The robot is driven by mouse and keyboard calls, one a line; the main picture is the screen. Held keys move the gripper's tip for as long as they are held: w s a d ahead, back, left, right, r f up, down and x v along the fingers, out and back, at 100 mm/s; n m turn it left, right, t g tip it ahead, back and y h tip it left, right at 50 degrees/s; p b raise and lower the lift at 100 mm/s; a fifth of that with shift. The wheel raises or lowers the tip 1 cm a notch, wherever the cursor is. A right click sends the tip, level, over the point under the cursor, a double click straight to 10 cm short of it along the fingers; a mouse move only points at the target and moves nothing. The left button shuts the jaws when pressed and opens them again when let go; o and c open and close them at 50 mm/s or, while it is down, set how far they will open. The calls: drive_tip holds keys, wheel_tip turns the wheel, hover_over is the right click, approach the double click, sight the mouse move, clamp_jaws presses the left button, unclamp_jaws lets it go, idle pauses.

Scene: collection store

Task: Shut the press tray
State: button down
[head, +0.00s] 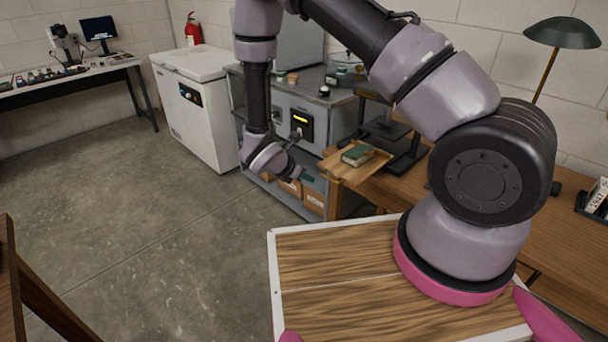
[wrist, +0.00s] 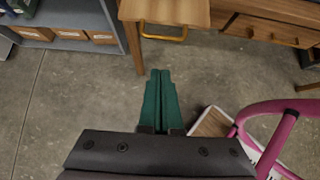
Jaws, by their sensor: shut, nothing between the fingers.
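The press tray (head: 341,172) is a light wooden board sticking out to the left from the dark press (head: 401,150) on the wooden desk. A green book (head: 357,154) lies on it. My gripper (head: 309,179) is to the left of the tray's outer edge in the head view, apparently apart from it. In the wrist view its green fingers (wrist: 160,76) are together, empty, over the floor. A light wooden board (wrist: 165,11) at the top of that view looks like the tray; the book does not show there.
The wooden desk (head: 557,227) carries a green lamp (head: 563,33). A grey cabinet (head: 285,108) with boxes on its lower shelf stands behind my gripper, beside a white chest freezer (head: 197,105). The floor (head: 150,210) at left is clear.

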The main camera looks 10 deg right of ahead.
sight(356, 151)
drive_tip(key=w+d+f, duration=0.4)
drive_tip(key=d, duration=0.1)
drive_tip(key=shift+w+d, duration=0.2)
drive_tip(key=shift+d, duration=0.2)
drive_tip(key=w+d, duration=0.4)
drive_tip(key=d, duration=0.1)
drive_tip(key=w+d, duration=0.3)
drive_tip(key=d, duration=0.2)
drive_tip(key=w+d, duration=0.4)
drive_tip(key=d, duration=0.2)
drive_tip(key=shift+w, duration=0.3)
drive_tip(key=shift+d, duration=0.1)
